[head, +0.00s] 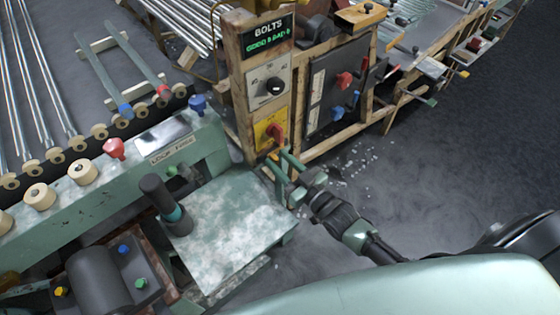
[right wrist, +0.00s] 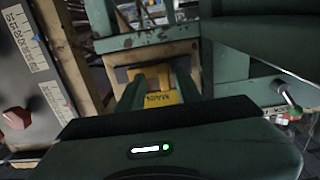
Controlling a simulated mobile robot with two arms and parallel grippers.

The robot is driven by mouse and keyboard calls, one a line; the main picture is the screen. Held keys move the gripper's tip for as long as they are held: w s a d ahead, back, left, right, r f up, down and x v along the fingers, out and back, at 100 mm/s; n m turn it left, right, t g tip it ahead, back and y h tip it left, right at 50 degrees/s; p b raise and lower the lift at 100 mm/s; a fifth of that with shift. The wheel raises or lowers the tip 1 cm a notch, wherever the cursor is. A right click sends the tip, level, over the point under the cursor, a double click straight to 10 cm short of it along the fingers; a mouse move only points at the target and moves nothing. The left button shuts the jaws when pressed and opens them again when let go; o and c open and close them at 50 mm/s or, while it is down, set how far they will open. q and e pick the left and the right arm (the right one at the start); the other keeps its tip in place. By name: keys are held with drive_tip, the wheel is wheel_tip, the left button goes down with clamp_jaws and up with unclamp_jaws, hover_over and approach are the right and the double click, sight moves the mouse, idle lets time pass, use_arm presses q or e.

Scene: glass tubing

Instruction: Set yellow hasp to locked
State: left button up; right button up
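In the right wrist view, a yellow lettered surface (right wrist: 162,98) shows beyond and between the open fingers. Contact cannot be made out. My left gripper is not in view.
The grey panel (head: 269,84) and a BOLTS sign (head: 268,34) are above the plate. A dark panel (head: 336,85) with red and blue knobs stands to the right. A worn green table (head: 225,225) is below left, beside a rail with a red knob (head: 114,149). Open floor lies right.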

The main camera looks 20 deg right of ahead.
drive_tip(key=v, duration=0.7)
drive_tip(key=shift+s+d, duration=0.15)
drive_tip(key=shift+s, duration=0.2)
drive_tip(key=s+d+f+m+g+h+p, duration=0.1)
drive_tip(key=s+d+f+g+h, duration=0.2)
drive_tip(key=f, duration=0.6)
drive_tip(key=s+f+g, duration=0.2)
drive_tip(key=s+f, duration=0.3)
drive_tip(key=f, duration=0.5)
drive_tip(key=s+d+f+m+g+h+p, duration=0.1)
drive_tip(key=s+d+f+g+h, duration=0.2)
drive_tip(key=f, duration=0.6)
drive_tip(key=s+a+f+g, duration=0.1)
drive_tip(key=s+f+g, duration=0.3)
drive_tip(key=s, duration=0.8)
drive_tip(key=s+a+f+g, duration=0.1)
drive_tip(key=s+f+g, duration=0.3)
drive_tip(key=s+f, duration=0.5)
drive_tip(key=s, duration=0.4)
drive_tip(key=shift+s+a+p, duration=0.25)
drive_tip(key=shift+a+p, duration=0.1)
